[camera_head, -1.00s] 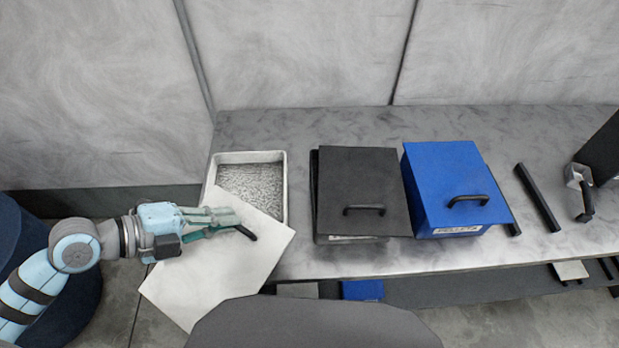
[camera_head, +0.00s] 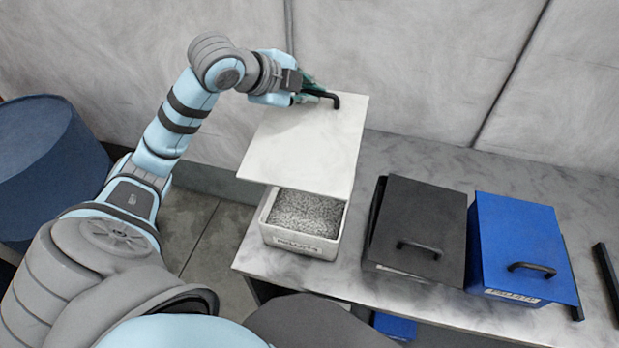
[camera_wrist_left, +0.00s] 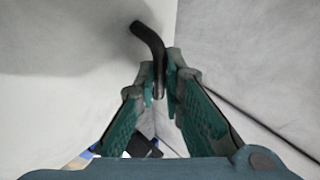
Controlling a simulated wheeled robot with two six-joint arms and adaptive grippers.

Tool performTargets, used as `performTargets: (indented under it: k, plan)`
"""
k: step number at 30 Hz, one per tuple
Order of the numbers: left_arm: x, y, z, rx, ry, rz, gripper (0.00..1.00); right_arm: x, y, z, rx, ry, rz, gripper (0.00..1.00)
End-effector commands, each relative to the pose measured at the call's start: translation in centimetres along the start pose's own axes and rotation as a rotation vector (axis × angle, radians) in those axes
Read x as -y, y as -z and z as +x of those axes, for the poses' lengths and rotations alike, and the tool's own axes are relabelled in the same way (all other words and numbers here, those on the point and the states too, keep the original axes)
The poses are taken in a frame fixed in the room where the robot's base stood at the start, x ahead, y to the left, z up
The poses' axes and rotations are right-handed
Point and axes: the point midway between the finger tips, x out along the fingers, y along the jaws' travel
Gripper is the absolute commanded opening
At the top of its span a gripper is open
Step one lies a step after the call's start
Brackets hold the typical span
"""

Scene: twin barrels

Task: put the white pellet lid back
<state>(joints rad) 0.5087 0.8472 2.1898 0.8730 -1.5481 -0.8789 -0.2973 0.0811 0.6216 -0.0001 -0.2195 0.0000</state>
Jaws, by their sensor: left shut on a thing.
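The white lid (camera_head: 303,150) is a flat square plate with a black bar handle (camera_head: 334,100) near its far edge. My left gripper (camera_head: 322,93) is shut on that handle and holds the lid above the far part of the white pellet bin (camera_head: 301,245). The bin stands at the left end of the table, full of grey speckled pellets (camera_head: 306,213). Its near part shows uncovered and the lid hides its far part. In the left wrist view the green fingers (camera_wrist_left: 171,85) pinch the black handle (camera_wrist_left: 150,45). My right gripper is not in view.
A black lidded bin (camera_head: 417,228) and a blue lidded bin (camera_head: 519,245) stand to the right on the grey table (camera_head: 420,150). A black bar (camera_head: 606,275) lies at the right edge. A blue drum (camera_head: 45,160) stands on the floor at left.

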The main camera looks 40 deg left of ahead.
Motion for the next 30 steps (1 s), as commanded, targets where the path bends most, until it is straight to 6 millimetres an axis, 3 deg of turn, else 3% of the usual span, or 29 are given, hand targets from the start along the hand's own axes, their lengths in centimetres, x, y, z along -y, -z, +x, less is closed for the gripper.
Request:
performTargets:
  k: [1, 5, 16, 27, 30]
  plan:
    - [0.9, 0.5, -0.5, -0.004, -0.045, -0.026, 0.0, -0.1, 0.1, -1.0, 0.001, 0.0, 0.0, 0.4]
    - [-0.2, 0.4, 0.1, -0.008, -0.129, -0.043, 0.0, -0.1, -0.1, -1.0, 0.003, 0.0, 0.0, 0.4]
    - [-10.0, -3.0, 7.8, -0.008, -0.131, -0.043, 0.0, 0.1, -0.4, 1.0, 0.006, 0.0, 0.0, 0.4]
    - [-14.8, -4.7, 11.7, -0.008, -0.127, -0.041, 0.0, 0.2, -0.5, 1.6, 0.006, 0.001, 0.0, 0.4]
    - [-14.9, -4.8, 11.9, -0.007, -0.125, -0.038, 0.0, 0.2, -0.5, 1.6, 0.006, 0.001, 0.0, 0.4]
